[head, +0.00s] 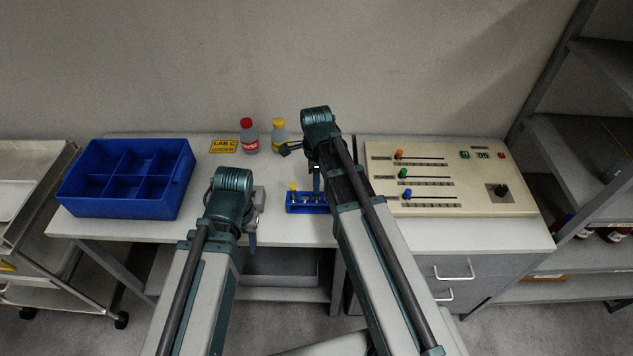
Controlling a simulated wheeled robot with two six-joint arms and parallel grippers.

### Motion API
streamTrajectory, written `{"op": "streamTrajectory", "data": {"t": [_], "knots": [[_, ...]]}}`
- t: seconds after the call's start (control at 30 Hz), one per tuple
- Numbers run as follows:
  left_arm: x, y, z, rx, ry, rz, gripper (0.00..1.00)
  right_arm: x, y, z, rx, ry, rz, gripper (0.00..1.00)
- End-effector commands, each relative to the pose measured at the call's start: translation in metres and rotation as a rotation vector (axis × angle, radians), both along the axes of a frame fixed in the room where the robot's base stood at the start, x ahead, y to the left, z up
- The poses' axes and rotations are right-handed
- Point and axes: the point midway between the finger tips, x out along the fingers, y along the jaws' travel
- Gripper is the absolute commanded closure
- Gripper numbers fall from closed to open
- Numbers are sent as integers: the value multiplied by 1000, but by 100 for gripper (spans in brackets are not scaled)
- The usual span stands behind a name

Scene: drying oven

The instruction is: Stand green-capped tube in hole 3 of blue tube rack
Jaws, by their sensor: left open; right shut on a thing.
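The blue tube rack (300,209) stands near the front edge of the white table. A yellow-capped tube (292,186) stands at its left end. My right gripper (316,180) is over the right part of the rack, largely hidden by my own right wrist. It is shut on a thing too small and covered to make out. The green-capped tube cannot be picked out clearly. My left gripper (256,215) is open, left of the rack and apart from it. The rack's holes are too small to tell apart.
A blue divided bin (124,205) stands at the left of the table. A red-capped bottle (249,136), a yellow-capped bottle (279,134) and a yellow sign (223,146) are at the back. A control panel (470,195) fills the right. Bare table lies between bin and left gripper.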

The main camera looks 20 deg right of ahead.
Motion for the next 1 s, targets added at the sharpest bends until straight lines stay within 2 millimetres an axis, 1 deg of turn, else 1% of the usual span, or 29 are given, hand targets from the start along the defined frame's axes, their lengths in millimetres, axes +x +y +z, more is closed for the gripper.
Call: {"op": "streamTrajectory", "data": {"t": [0.93,0.97,1.0], "knots": [[0,0,-24,0,0,0,50,0,0,-24,0,0,0,100],[0,0,-23,0,0,0,50,0,0,-23,0,0,0,74],[0,0,-23,0,0,0,50,0,0,-22,0,0,0,66]]}}
